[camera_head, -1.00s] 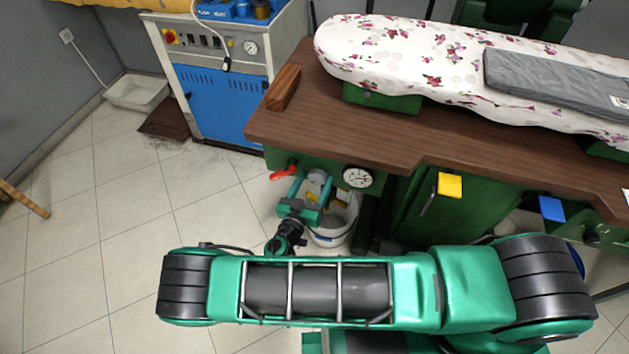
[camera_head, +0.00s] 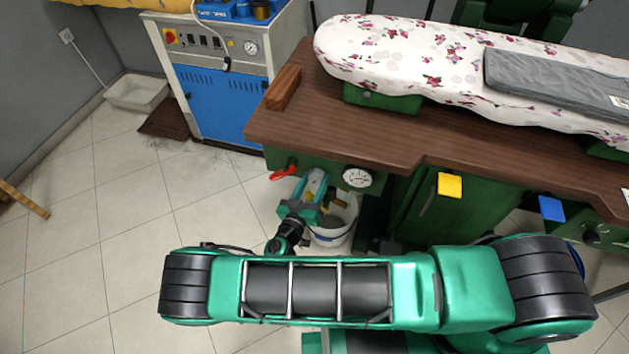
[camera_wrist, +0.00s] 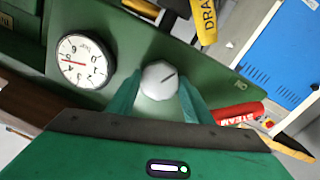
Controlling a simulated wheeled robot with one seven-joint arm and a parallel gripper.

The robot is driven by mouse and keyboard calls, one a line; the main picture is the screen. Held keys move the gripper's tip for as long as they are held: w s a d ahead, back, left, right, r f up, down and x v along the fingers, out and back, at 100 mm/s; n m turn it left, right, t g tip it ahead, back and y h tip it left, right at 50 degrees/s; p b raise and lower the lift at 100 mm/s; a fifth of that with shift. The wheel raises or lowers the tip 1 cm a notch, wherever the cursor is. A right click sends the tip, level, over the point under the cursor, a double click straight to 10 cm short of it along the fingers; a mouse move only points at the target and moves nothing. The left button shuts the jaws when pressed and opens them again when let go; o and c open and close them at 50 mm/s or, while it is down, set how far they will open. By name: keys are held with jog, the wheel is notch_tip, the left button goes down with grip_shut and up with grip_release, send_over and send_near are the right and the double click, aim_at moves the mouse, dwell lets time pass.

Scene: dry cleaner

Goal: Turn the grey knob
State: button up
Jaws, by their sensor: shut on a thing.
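The grey knob (camera_wrist: 160,80) is on the green front panel, between my two fingers in the wrist view. It is pale grey and round, with a dark line slanting to the upper right. My gripper (camera_wrist: 157,98) is shut on it, one finger on each side. In the head view my gripper (camera_head: 312,188) is under the wooden table edge, and the knob is hidden there.
A dial gauge (camera_wrist: 83,62) is left of the knob; in the head view the gauge (camera_head: 357,177) is right of my gripper. A red handle (camera_wrist: 240,113) marked STEAM is close to my right finger. A yellow DRAIN tag (camera_wrist: 205,18) hangs above. A white bucket (camera_head: 332,236) stands below.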

jog(key=o, duration=1)
jog(key=shift+s, duration=0.1)
jog(key=v, duration=1)
jog(key=shift+s+a, duration=0.2)
jog(key=shift+s, duration=0.05)
